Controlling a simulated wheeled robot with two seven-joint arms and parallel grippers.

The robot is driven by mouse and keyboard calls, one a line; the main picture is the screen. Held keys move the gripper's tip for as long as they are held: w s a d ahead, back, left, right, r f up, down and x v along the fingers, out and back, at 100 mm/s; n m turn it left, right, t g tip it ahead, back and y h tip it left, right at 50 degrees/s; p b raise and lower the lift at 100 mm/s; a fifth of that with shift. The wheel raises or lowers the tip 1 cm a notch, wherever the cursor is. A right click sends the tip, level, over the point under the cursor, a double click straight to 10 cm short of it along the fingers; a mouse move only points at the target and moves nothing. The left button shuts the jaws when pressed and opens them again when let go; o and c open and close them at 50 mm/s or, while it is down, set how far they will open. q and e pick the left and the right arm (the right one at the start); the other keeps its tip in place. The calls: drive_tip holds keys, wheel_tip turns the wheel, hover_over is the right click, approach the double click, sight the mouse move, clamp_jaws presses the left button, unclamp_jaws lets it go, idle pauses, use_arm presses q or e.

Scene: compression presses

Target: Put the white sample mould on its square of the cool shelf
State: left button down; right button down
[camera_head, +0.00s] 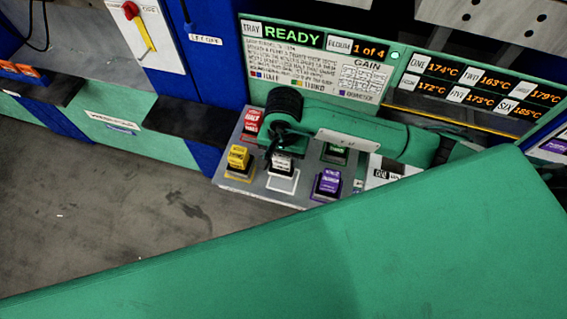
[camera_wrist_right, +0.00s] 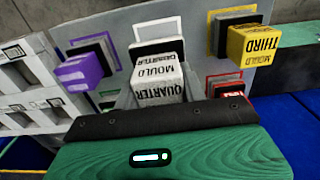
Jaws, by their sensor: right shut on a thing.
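The white sample mould (camera_head: 283,166) is in my right gripper (camera_head: 286,147), over the middle of the grey cool shelf (camera_head: 235,186). In the right wrist view the white mould (camera_wrist_right: 158,80) shows its label, just beyond the dark palm of my right gripper (camera_wrist_right: 158,98). The white outlined square (camera_head: 283,185) shows at the mould's front side; the mould hides its rest. The square (camera_wrist_right: 157,25) also shows behind the mould in the wrist view. I cannot tell whether the mould touches the shelf. My left gripper is not in view.
Yellow (camera_head: 238,157), red (camera_head: 252,121), purple (camera_head: 327,184) and green (camera_head: 335,154) moulds stand close around on the shelf. A sign reading READY (camera_head: 293,35) and a temperature panel (camera_head: 470,83) stand behind. A large green surface fills the lower right foreground.

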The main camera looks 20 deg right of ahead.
sight(283, 169)
wheel_tip(283, 169, down, 5)
drive_tip(key=shift+f+p, duration=0.15)
drive_tip(key=shift+p, duration=0.55)
drive_tip(key=shift+f, duration=0.35)
drive_tip(key=shift+f, duration=0.1)
drive_tip(key=c, duration=1.2)
unclamp_jaws()
drive_tip(key=shift+f, duration=0.1)
drive_tip(key=shift+c, duration=0.2)
drive_tip(key=o, duration=0.4)
